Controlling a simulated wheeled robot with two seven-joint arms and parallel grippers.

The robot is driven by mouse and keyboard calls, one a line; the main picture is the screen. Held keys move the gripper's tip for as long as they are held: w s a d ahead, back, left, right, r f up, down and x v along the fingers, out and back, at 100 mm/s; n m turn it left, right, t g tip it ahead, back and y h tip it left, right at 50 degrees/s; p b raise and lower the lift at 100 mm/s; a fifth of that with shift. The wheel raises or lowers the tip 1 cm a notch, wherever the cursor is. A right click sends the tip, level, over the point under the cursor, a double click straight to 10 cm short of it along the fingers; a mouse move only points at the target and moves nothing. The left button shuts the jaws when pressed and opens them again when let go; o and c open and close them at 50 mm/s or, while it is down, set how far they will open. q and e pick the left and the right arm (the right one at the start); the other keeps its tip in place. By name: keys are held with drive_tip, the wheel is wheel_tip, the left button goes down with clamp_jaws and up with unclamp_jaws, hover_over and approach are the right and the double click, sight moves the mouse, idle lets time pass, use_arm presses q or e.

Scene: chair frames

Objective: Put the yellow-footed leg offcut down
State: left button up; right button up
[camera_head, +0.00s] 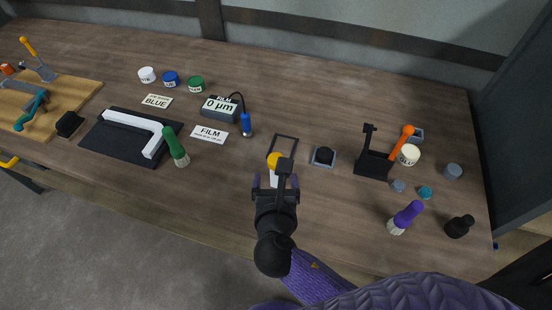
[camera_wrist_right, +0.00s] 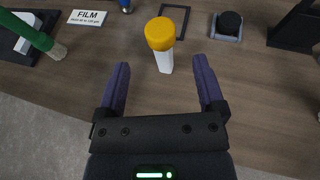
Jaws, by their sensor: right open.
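The leg offcut is a short white bar with a yellow foot (camera_wrist_right: 160,34). In the right wrist view its white shaft (camera_wrist_right: 164,62) meets the table and the yellow end is nearer the camera, so it appears to stand upright. In the head view its yellow foot (camera_head: 274,159) shows just beyond my right gripper (camera_head: 275,182). In the right wrist view my right gripper (camera_wrist_right: 160,85) is open, its two purple fingers apart, with the offcut beyond the fingertips and roughly centred between them. My left gripper is not in view.
A black rectangular outline (camera_head: 284,148) lies just behind the offcut. A black round pad (camera_head: 324,155) sits to its right, and a blue-handled probe (camera_head: 246,125) to its left. A white L-shaped frame (camera_head: 132,122) and green brush (camera_head: 176,147) lie farther left. The table's front edge is close.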

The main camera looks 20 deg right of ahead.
drive_tip(key=v, duration=0.4)
drive_tip(key=shift+s, duration=0.2)
idle(0.7)
